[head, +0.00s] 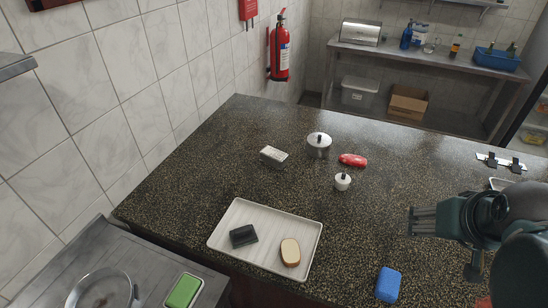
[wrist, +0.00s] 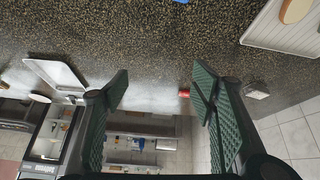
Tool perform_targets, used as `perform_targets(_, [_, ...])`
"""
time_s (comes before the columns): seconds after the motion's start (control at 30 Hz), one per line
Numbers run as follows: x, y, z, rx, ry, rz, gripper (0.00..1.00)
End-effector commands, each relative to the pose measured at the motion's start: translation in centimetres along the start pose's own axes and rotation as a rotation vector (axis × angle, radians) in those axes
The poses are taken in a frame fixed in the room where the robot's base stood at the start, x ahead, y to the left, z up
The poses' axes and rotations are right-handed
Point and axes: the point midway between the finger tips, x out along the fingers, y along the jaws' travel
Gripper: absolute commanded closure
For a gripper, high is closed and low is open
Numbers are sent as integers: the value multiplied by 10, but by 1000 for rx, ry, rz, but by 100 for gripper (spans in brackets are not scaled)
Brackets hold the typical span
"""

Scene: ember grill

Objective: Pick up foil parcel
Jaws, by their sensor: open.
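A small silver-grey block (head: 273,156) with a mottled top, which looks like the foil parcel, lies on the dark speckled counter (head: 215,165), left of a lidded metal pot. In the wrist view a grey block (wrist: 256,90) shows beyond the right finger, apart from it; it seems to be the same thing. My gripper (head: 411,221) is at the right of the head view, over the counter, fingers pointing left, well away from the block. In the wrist view my gripper (wrist: 160,76) is open with nothing held between its fingers.
A white ribbed tray (head: 228,222) holds a dark block (head: 243,236) and a bread slice (head: 290,252). A metal pot (head: 319,147), a red item (head: 353,160) and a small white pot (head: 342,182) stand near the block. A blue block (head: 388,284) lies in front. The counter's middle is clear.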

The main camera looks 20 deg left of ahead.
Motion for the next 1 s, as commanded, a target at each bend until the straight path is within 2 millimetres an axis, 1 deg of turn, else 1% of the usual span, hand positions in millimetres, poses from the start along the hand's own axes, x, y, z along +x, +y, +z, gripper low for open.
perform_targets(0.03, [-1, -3, -11, -17, -8, -5, 43])
perform_targets(0.1, [-1, -8, -23, -40, -19, -12, 43])
perform_targets(0.47, [8, -36, -85, -160, -76, -48, 43])
perform_targets(0.67, [16, -55, -117, -228, -106, -68, 43])
perform_targets(1.0, [37, -92, -169, -345, -156, -104, 43])
